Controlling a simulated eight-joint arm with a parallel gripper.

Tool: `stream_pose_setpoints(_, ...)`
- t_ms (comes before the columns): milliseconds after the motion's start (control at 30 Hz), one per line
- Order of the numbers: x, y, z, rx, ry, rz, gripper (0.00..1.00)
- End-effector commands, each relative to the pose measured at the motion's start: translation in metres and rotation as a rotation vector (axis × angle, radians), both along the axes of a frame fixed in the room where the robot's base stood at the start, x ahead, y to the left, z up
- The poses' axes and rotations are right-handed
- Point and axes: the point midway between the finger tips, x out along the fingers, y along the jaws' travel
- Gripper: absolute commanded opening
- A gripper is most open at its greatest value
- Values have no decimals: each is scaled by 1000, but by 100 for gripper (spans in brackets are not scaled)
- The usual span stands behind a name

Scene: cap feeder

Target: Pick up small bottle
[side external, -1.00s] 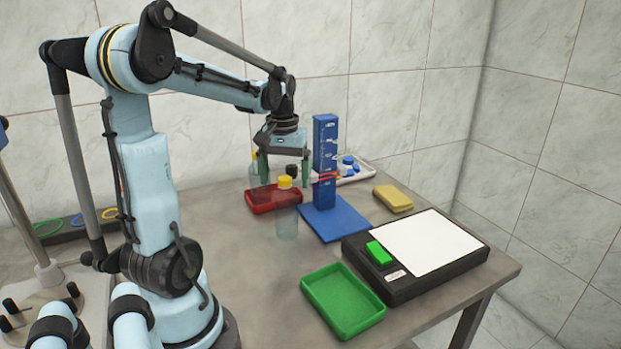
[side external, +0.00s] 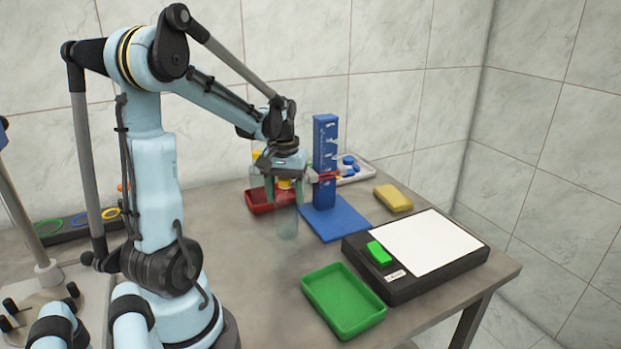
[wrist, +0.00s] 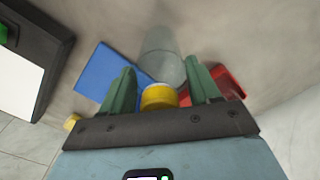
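A clear bottle with a yellow cap (side external: 286,224) stands upright on the table in front of the red tray. It also shows in the wrist view, with its clear body (wrist: 162,50) and yellow cap (wrist: 158,97) between my green fingers. My gripper (side external: 286,203) is lowered over this bottle, with one finger on each side of its upper part. In the wrist view my gripper (wrist: 160,66) is open, with a gap clearest at the right finger. Another clear bottle with a yellow cap (side external: 256,172) stands farther back by the red tray, partly hidden by my gripper.
The red tray (side external: 258,208) is just behind the bottle. A blue stand (side external: 325,160) with a blue base is close on the right.

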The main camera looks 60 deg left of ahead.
Motion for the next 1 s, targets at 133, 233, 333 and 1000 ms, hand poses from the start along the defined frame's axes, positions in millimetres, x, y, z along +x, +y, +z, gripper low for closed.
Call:
stream_pose_setpoints(133, 0, 0, 0, 0, 0, 0, 27)
stream_pose_setpoints(233, 0, 0, 0, 0, 0, 0, 11)
stream_pose_setpoints(333, 0, 0, 0, 0, 0, 0, 0)
stream_pose_setpoints(1000, 0, 0, 38, -2, 1, -1, 0)
